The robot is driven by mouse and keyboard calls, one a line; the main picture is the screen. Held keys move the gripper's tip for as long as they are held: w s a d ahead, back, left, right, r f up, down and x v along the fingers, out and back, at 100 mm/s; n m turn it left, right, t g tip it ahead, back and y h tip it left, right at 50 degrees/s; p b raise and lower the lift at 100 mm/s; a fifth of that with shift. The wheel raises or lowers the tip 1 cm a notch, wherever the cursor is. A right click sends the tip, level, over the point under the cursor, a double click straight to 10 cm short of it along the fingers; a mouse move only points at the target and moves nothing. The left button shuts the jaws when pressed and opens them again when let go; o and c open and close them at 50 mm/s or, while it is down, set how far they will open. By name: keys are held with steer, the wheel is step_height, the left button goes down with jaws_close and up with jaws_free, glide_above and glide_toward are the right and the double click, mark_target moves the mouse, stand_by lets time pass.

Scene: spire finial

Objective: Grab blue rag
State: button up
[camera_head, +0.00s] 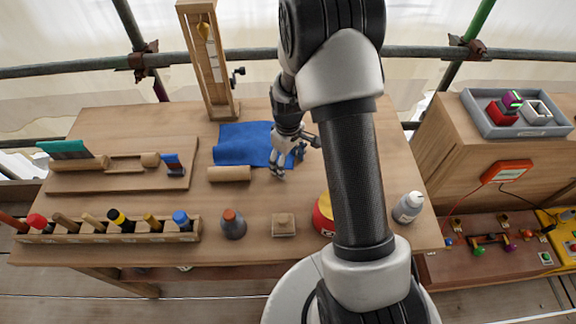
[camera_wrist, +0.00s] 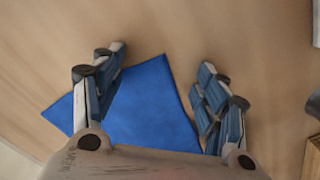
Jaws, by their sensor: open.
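In the wrist view the rag (camera_wrist: 150,108) shows between and behind the two fingers. The gripper (camera_wrist: 163,75) is open, its fingers wide apart, with nothing held between them. A corner of the rag reaches up between the fingers. I cannot tell whether the fingertips touch the table.
A wooden cylinder (camera_head: 229,174) lies close in front of the rag. A tall wooden frame (camera_head: 212,75) stands behind it.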

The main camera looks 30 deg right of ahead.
steer(key=shift+s+a+f, duration=0.1)
steer(key=shift+s+f, duration=0.1)
steer(key=shift+s, duration=0.1)
steer(key=c, duration=1)
steer(key=shift+r+p, duration=0.45)
steer(key=shift+r, duration=0.05)
steer(key=shift+c, duration=0.8)
steer(key=r+p, duration=0.2)
steer(key=r, duration=0.1)
steer(key=r+p, duration=0.3)
steer(key=r, duration=0.1)
steer(key=r+p, duration=0.3)
steer(key=r, duration=0.1)
steer(key=shift+w+r, duration=0.15)
steer(key=shift+w, duration=0.15)
jaws_close()
step_height(320, 180, up, 18)
steer(key=p, duration=1.2)
steer(key=shift+p, duration=0.35)
